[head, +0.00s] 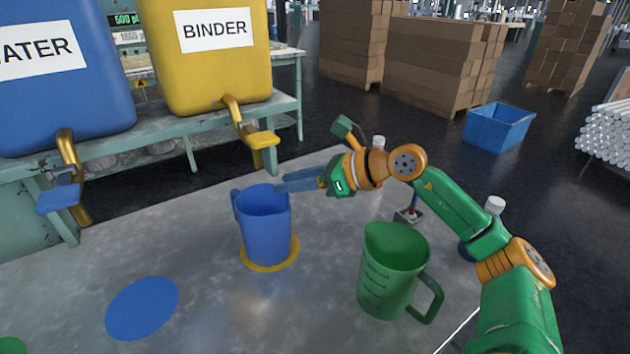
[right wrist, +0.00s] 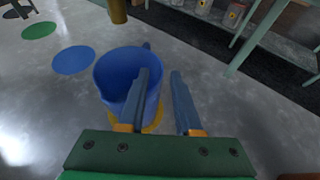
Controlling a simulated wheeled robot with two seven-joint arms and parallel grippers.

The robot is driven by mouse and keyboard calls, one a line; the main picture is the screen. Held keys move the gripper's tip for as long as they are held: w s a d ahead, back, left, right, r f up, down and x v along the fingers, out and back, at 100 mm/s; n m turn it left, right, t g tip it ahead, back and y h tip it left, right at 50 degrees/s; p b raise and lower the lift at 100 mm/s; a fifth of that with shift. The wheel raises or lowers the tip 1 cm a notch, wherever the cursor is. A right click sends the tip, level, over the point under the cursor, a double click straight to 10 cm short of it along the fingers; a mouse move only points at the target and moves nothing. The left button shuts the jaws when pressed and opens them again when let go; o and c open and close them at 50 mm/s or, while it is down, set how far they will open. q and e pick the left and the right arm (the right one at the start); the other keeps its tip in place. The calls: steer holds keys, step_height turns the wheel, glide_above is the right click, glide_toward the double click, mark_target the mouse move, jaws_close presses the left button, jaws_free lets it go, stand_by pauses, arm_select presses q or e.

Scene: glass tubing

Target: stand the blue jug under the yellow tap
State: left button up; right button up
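The blue jug (head: 263,225) stands upright on the yellow disc (head: 285,258) on the table, its handle toward the left. The yellow tap (head: 258,139) hangs from the yellow BINDER tank, above and behind the jug in the head view; I cannot tell whether its spout is straight over the jug's mouth. My right gripper (head: 280,184) is at the jug's right rim. In the right wrist view its fingers (right wrist: 160,72) are apart with a gap between them; the left finger overlaps the jug (right wrist: 112,80), and contact is unclear. My left gripper is not in view.
A green jug (head: 392,268) stands on the table, close to my right arm. A blue disc (head: 142,307) lies bare at the front left. The blue WATER tank (head: 70,105) has a blue tap (head: 60,195). White-capped bottles (head: 495,206) stand around my right arm.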

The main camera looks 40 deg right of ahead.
steer(key=b+v, duration=0.6)
steer(key=v, duration=0.3)
steer(key=shift+s, duration=0.15)
